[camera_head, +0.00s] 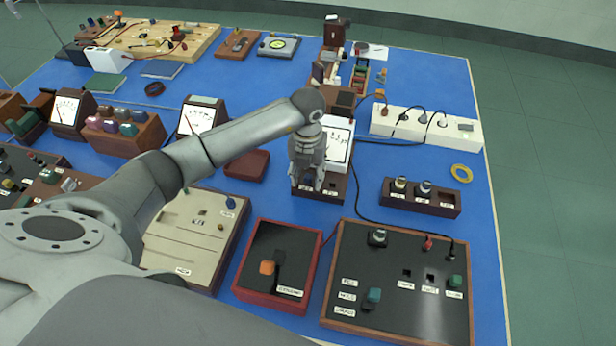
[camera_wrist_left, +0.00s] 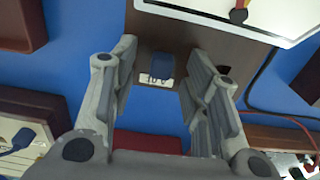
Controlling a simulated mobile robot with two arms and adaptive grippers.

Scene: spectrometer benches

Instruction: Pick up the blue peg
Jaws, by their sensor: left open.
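A dark blue peg (camera_wrist_left: 160,66) stands on the brown base of a white-faced meter, beside a small white label, in the left wrist view. My left gripper (camera_wrist_left: 165,78) is open, with its fingers on either side of this peg in the picture; I cannot tell whether they touch it. In the head view my left gripper (camera_head: 319,182) points down at the front of the meter (camera_head: 339,145) and hides the peg. Another blue piece (camera_head: 230,203) is on the beige panel. My right gripper is not in view.
A black panel (camera_head: 390,285) and a red-framed switch box (camera_head: 262,246) stand in front. A brown box with two round tops (camera_head: 421,197) and a white power strip (camera_head: 428,128) lie right. A cable runs beside the meter. Blue tabletop (camera_head: 385,166) is clear right of it.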

